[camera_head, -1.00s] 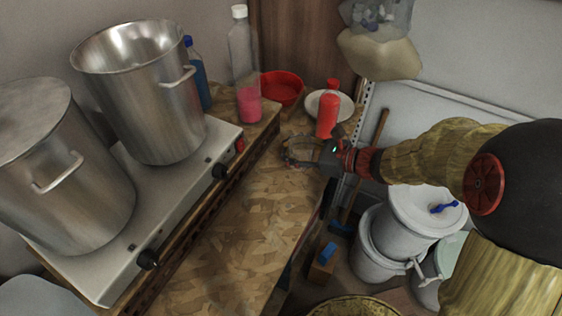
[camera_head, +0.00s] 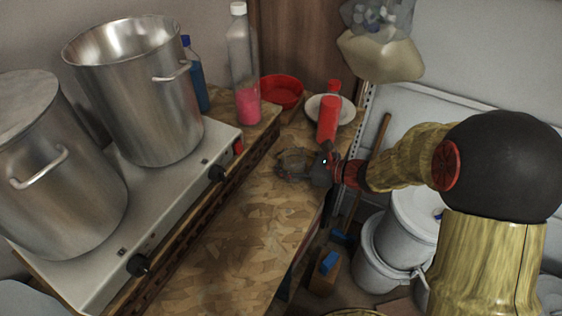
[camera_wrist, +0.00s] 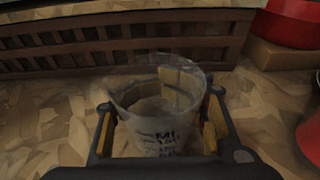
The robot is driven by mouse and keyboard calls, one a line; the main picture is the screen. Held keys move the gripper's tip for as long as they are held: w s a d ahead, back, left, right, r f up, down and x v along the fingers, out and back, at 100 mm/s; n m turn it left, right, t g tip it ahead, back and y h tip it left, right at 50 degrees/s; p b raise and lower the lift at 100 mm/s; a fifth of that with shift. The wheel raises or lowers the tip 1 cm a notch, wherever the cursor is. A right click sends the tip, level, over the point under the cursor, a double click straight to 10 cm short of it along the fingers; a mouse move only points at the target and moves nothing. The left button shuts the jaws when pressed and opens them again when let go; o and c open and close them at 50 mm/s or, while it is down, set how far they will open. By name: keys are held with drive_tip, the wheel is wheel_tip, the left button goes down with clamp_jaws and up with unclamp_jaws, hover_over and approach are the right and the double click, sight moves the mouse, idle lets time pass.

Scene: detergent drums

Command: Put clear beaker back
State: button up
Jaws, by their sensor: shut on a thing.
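The clear beaker (camera_wrist: 160,105) is in the wrist view, upright between the two fingers of my gripper (camera_wrist: 160,132), with dark printed marks on its near side. My gripper is shut on it. In the head view my gripper (camera_head: 305,168) is at the wooden worktop, and the beaker (camera_head: 293,160) shows only faintly there. The beaker is on or just above the worktop (camera_head: 240,225); I cannot tell whether its base touches.
A stove with two steel pots (camera_head: 140,90) stands to the left. Behind are a pink-filled bottle (camera_head: 247,105), a red bowl (camera_head: 283,92), a white plate (camera_head: 345,110) and a red bottle (camera_head: 327,120). White buckets (camera_head: 385,250) stand below right. The front worktop is clear.

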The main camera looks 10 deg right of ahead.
drive_tip(key=shift+f, duration=0.2)
drive_tip(key=o, duration=1.4)
drive_tip(key=shift+r, duration=0.15)
drive_tip(key=shift+d+r, duration=0.15)
drive_tip(key=p+v, duration=0.3)
drive_tip(key=v, duration=0.8)
drive_tip(key=shift+s+d+r, duration=0.1)
drive_tip(key=shift+s+d, duration=0.1)
drive_tip(key=shift+d, duration=0.05)
